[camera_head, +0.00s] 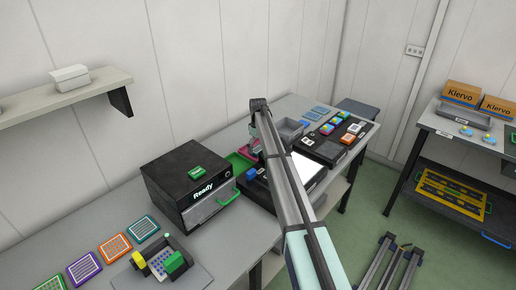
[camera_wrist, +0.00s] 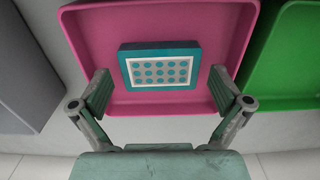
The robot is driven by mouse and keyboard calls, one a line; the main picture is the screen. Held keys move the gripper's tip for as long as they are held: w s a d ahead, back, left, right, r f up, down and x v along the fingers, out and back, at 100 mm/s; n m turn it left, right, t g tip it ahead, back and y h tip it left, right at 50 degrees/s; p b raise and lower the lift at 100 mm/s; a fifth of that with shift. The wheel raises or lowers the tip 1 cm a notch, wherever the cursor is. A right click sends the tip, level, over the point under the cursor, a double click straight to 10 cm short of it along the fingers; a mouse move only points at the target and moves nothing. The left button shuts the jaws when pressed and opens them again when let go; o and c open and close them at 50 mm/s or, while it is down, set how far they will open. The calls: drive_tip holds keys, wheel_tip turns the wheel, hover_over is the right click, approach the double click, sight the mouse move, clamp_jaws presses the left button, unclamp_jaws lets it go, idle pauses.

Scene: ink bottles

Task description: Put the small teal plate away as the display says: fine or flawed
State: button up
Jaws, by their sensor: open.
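The small teal plate (camera_wrist: 160,68), with a white panel of teal dots, lies in the pink tray (camera_wrist: 215,22) in the wrist view. My gripper (camera_wrist: 160,78) is open, one finger on each side of the plate's near part, apart from it, with nothing held. The pink tray also shows in the head view (camera_head: 255,143), partly hidden by my arm; I cannot make out the plate there. The display on the black machine (camera_head: 190,183) reads "Ready"; I see no fine or flawed word on it.
A green tray (camera_wrist: 290,60) lies right of the pink tray, and a grey bin (camera_wrist: 22,75) lies left. A lit white panel (camera_head: 308,168) stands beside my arm. Several coloured plates (camera_head: 115,247) lie at the table's left end.

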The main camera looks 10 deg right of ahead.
sight(258, 149)
wheel_tip(258, 149, up, 12)
drive_tip(key=b, duration=0.3)
idle(0.3)
